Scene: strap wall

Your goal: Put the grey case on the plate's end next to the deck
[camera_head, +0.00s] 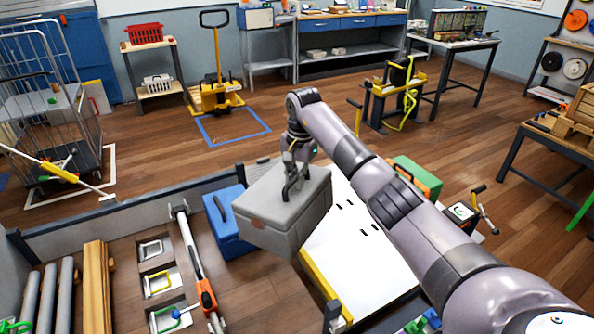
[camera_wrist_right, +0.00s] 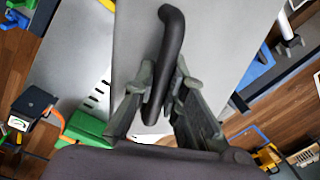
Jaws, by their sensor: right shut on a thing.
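The grey case (camera_head: 270,208) hangs upright from my right gripper (camera_head: 291,186), which is shut on its dark handle (camera_wrist_right: 170,50). In the right wrist view the fingers (camera_wrist_right: 163,88) close around the handle from both sides, with the case's top (camera_wrist_right: 215,45) beneath. The plate also shows in the right wrist view (camera_wrist_right: 75,65). The wooden deck (camera_head: 250,290) is at lower left. I cannot tell whether the case touches anything. My left gripper is not in view.
A blue case (camera_head: 226,225) stands on the deck close left of the grey case. A green case (camera_head: 415,178) is beyond the plate, partly behind my arm. An orange-ended bar (camera_head: 190,250), timber (camera_head: 97,285) and grey tubes (camera_head: 48,295) lie further left.

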